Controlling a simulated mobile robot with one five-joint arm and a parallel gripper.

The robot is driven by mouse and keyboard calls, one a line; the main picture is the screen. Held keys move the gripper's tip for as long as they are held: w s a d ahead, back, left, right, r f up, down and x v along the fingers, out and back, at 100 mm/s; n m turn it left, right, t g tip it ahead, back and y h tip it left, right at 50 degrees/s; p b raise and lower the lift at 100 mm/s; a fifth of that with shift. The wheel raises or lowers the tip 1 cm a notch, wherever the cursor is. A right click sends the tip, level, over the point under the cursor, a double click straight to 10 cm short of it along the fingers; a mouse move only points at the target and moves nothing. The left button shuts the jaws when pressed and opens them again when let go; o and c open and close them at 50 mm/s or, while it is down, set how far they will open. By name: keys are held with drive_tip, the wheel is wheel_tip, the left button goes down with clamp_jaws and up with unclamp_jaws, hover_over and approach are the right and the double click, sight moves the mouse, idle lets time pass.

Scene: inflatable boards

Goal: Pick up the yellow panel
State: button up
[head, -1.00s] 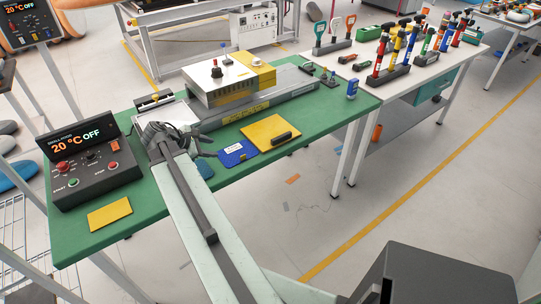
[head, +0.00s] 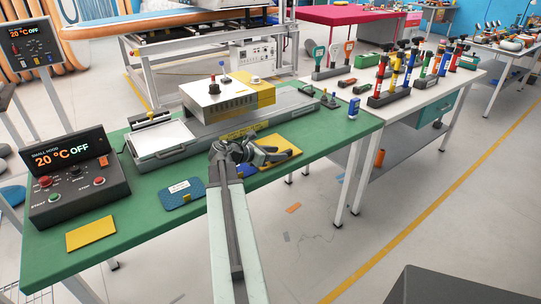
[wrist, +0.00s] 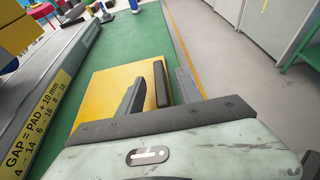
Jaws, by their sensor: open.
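A yellow panel (head: 292,143) with a dark bar handle lies on the green table, right of centre. My gripper (head: 280,154) is over it and hides part of it in the head view. In the wrist view the yellow panel (wrist: 98,92) lies beneath and ahead of my gripper (wrist: 164,80). The dark handle (wrist: 162,84) shows between the two open fingers. I cannot tell how far above it they are. A second, plain yellow plate (head: 91,233) lies at the table's near left.
A blue labelled pad (head: 182,194) and a partly hidden blue pad (head: 246,171) lie on the green table (head: 150,222). A grey machine (head: 222,128) with a yellow-and-white box stands behind. A control box (head: 75,185) stands left. A white tool table (head: 405,100) stands right.

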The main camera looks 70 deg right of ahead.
drive_tip(key=x, duration=0.3)
drive_tip(key=shift+f+b, duration=0.15)
drive_tip(key=shift+b, duration=0.15)
clamp_jaws()
drive_tip(key=shift+w, duration=0.1)
idle(0.9)
